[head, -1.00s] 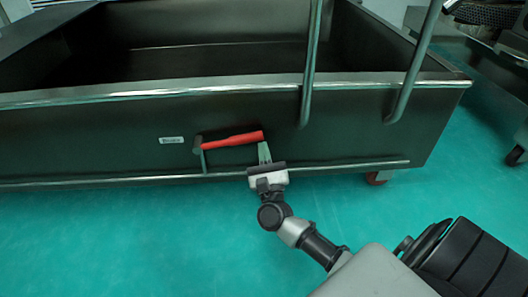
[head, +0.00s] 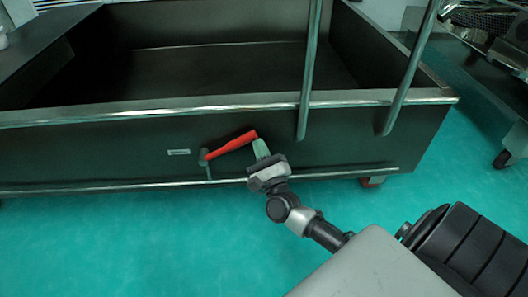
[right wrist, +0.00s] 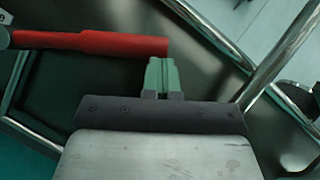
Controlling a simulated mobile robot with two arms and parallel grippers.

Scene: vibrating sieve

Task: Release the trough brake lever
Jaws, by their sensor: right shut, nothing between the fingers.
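The trough (head: 100,145) is a large dark metal box with a bright rim, across the head view. The red brake lever (head: 231,145) is on its front wall, with its pivot at the left and its free end tilted up to the right. My right gripper (head: 261,149) is shut and empty, its green fingertips close to the lever's free end. In the right wrist view the red lever (right wrist: 120,43) runs in from the left, and the shut fingertips (right wrist: 161,72) are just below and beside its end. I cannot tell whether they touch. My left gripper is out of view.
Two bent metal handle bars (head: 309,75) rise at the right of the trough's front. A lower rail (head: 120,186) runs along the front wall. A caster (head: 372,181) is under the right end. Other machinery (head: 490,60) stands at the far right. The green floor in front is open.

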